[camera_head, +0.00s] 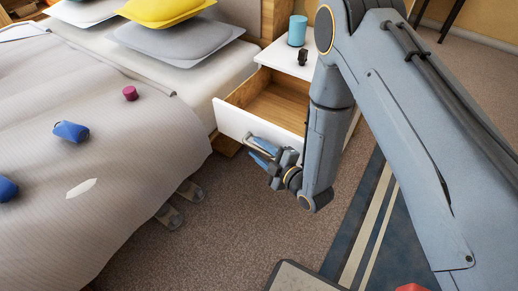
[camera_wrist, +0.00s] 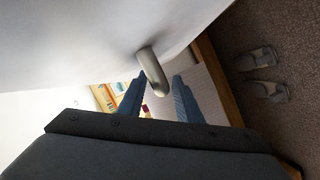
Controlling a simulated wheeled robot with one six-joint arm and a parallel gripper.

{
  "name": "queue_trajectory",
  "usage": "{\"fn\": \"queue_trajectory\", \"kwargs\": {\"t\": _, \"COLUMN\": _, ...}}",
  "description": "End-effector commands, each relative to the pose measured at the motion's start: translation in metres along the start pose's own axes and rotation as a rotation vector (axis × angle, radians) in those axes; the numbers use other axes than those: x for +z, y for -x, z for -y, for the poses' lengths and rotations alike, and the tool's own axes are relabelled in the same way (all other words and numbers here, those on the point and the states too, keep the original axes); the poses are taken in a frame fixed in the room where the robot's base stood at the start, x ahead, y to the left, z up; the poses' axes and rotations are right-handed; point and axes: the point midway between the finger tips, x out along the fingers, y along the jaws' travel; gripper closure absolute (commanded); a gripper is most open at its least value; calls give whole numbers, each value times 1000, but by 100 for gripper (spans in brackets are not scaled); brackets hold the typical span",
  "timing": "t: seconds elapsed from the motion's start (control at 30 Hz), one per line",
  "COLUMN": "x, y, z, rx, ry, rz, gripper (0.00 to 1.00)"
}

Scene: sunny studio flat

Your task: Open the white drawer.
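The white drawer (camera_head: 237,121) of the bedside cabinet stands pulled out, its bare wooden inside showing in the head view. Its white front also fills the upper part of the wrist view (camera_wrist: 90,45). A metal bar handle (camera_wrist: 152,68) sticks out from the front. My gripper (camera_head: 259,152) is at the handle, in front of the drawer. In the wrist view its two blue fingers are spread, with the handle's end between them and gaps visible. The gripper looks open; whether either finger touches the handle is unclear.
The cabinet top (camera_head: 285,56) holds a teal cylinder (camera_head: 297,30) and a small dark object (camera_head: 303,57). A bed (camera_head: 110,150) stands close on the left, with slippers (camera_head: 170,216) on the floor beside it. Carpet in front of the drawer is clear.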

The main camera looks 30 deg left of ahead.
Motion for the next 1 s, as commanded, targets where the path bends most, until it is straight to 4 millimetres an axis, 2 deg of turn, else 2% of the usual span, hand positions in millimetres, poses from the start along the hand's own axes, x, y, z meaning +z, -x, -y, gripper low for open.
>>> {"fn": "queue_trajectory", "kwargs": {"t": 0.27, "x": 1, "y": 8, "z": 0, "rx": 0, "ry": -1, "rz": 3, "gripper": 68}}
{"fn": "queue_trajectory", "kwargs": {"t": 0.5, "x": 1, "y": 47, "z": 0, "rx": 0, "ry": -3, "rz": 4, "gripper": 68}}
{"fn": "queue_trajectory", "kwargs": {"t": 0.7, "x": 1, "y": 71, "z": 0, "rx": -1, "ry": -1, "rz": 2, "gripper": 68}}
{"fn": "queue_trajectory", "kwargs": {"t": 1.0, "x": 0, "y": 78, "z": 0, "rx": 0, "ry": 0, "rz": 0, "gripper": 68}}
